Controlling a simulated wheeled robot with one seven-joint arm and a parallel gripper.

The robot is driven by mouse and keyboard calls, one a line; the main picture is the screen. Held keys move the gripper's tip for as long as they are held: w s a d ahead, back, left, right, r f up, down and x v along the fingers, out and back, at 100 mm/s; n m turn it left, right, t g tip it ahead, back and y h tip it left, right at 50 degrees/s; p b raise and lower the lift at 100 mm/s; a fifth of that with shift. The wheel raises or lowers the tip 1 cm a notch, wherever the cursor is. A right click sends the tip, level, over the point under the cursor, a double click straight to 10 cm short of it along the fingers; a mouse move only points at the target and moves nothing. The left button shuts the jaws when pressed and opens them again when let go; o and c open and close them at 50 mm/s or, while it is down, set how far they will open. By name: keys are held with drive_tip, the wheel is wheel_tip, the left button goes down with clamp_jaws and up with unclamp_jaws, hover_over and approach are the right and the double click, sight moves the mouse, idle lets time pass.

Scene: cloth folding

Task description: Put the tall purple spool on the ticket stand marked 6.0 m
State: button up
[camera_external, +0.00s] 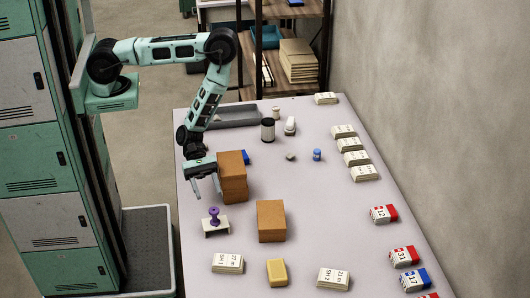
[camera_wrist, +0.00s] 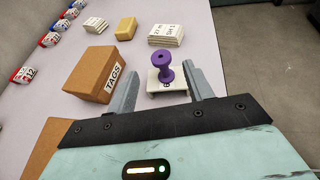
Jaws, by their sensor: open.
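A purple spool (camera_external: 214,215) with a narrow waist stands upright on a small white stand (camera_external: 223,230) near the table's left edge. In the wrist view, the spool (camera_wrist: 163,66) stands on the white stand (camera_wrist: 153,88), between my fingers in the picture. A small mark on the stand's front is too small to read. My gripper (camera_external: 206,186) is open and empty, above and behind the spool in the external view. In the wrist view, the open fingers of my gripper (camera_wrist: 164,88) point toward the spool, apart from it. No label reading 6.0 m is legible.
Two brown boxes (camera_external: 271,221) stand right of the gripper; one is marked TAGS in the wrist view (camera_wrist: 93,74). A yellow block (camera_external: 277,272) and labelled white stacks (camera_external: 228,263) lie at the front. Red, blue and white packs line the right edge.

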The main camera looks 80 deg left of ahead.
drive_tip(key=s+a+r+m+g+y, duration=0.15)
drive_tip(key=a+r+m+g, duration=0.45)
drive_tip(key=a+r, duration=0.95)
drive_tip(key=s+a+r+m+t+y, duration=0.1)
drive_tip(key=s+a+r+m+y, duration=0.1)
drive_tip(key=a, duration=0.8)
drive_tip(key=s+a+r+m+t+y, duration=0.1)
drive_tip(key=s+a+r+y, duration=0.4)
drive_tip(key=a, duration=0.5)
drive_tip(key=s+a+r+m+t+y, duration=0.1)
drive_tip(key=s+a+r+m+y, duration=0.2)
drive_tip(key=a, duration=0.7)
wheel_tip(320, 180, up, 4)
drive_tip(key=shift+s+f+y+b, duration=0.15)
drive_tip(key=shift+f+y+b, duration=0.15)
drive_tip(key=shift+y, duration=0.85)
